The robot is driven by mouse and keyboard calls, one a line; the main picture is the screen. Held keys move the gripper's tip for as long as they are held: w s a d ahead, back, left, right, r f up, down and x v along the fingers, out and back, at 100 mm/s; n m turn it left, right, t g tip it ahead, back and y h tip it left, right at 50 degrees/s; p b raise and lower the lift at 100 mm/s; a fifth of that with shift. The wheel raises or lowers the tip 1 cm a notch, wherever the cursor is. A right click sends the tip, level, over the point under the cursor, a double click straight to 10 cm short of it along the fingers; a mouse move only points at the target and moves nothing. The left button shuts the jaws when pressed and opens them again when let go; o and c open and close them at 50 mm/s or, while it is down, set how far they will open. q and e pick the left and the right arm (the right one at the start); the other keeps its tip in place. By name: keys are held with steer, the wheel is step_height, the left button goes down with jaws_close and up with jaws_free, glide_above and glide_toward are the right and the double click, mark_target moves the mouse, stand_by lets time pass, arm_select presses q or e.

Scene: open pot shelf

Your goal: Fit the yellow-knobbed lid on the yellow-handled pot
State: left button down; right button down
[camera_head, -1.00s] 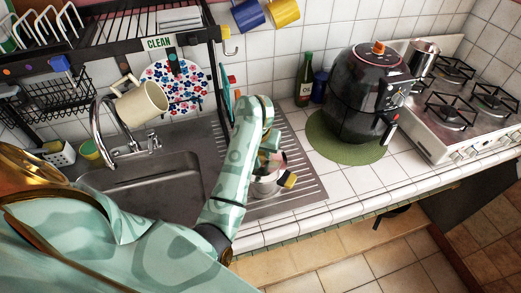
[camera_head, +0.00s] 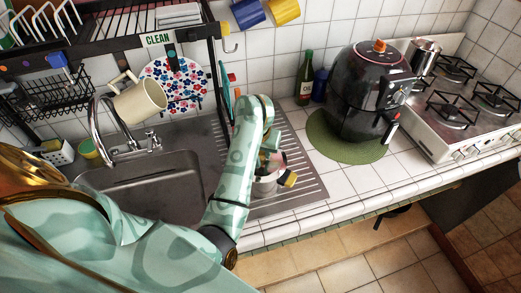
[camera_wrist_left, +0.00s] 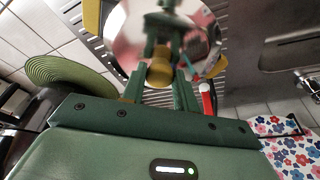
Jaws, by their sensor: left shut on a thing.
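The yellow-handled pot (camera_head: 265,188) is a shiny metal pot on the ribbed drainboard right of the sink. One yellow handle (camera_head: 290,179) sticks out to the right, and yellow also shows in the left wrist view (camera_wrist_left: 92,18). My left gripper (camera_head: 270,160) is right above the pot, pointing down. In the left wrist view its fingers (camera_wrist_left: 165,82) are shut on the yellow knob (camera_wrist_left: 160,72) of the shiny lid (camera_wrist_left: 202,42). The lid is over the pot, but I cannot tell whether it is fully seated. My right gripper is out of view.
A black air fryer (camera_head: 370,95) stands on a round green mat (camera_head: 340,150) to the right, with the stove (camera_head: 470,110) beyond. The sink (camera_head: 150,190) and tap (camera_head: 115,135) are left. A rack post (camera_head: 222,80) rises behind my arm. Counter tiles in front are clear.

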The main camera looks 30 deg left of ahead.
arm_select(q)
steer(key=c, duration=1)
jaws_free()
